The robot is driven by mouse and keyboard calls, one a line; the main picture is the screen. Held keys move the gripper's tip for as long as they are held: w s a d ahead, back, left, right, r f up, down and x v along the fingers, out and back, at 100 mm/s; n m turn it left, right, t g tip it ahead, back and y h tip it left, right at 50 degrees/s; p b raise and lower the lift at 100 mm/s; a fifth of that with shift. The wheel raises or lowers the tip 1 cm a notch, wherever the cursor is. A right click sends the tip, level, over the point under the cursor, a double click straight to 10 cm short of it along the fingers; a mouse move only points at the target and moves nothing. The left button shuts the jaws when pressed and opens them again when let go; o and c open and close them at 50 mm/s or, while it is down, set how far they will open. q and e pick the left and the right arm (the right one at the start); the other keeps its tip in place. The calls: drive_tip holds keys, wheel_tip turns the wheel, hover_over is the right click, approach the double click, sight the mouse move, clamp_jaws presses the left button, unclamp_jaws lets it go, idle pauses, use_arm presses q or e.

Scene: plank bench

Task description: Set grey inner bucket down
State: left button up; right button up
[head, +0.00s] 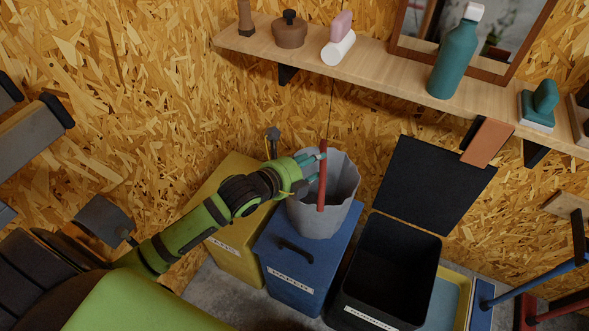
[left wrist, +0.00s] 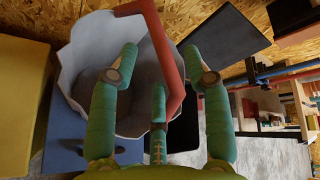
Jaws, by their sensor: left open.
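The grey inner bucket (head: 325,215) has a wavy rim and a red handle (head: 322,180). It stands upright over the rear of the blue bin's lid and appears to rest on it. My left gripper (head: 312,166) is at the bucket's rim beside the red handle, with its fingers spread. In the left wrist view the open fingers (left wrist: 160,62) lie around the red handle (left wrist: 172,75), over the bucket's mouth (left wrist: 90,45). The bucket's inside looks empty where it shows. I cannot tell whether a finger touches the handle. My right gripper is out of view.
The blue bin (head: 290,284) is labelled paper and has a dark lid handle. A yellow bin (head: 230,250) is on its left. An open black bin (head: 378,285) with a raised lid (head: 435,185) is on its right. A wooden shelf (head: 390,72) with several items runs above.

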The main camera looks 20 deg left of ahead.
use_arm(q)
drive_tip(key=v, duration=0.7)
drive_tip(key=shift+s, duration=0.1)
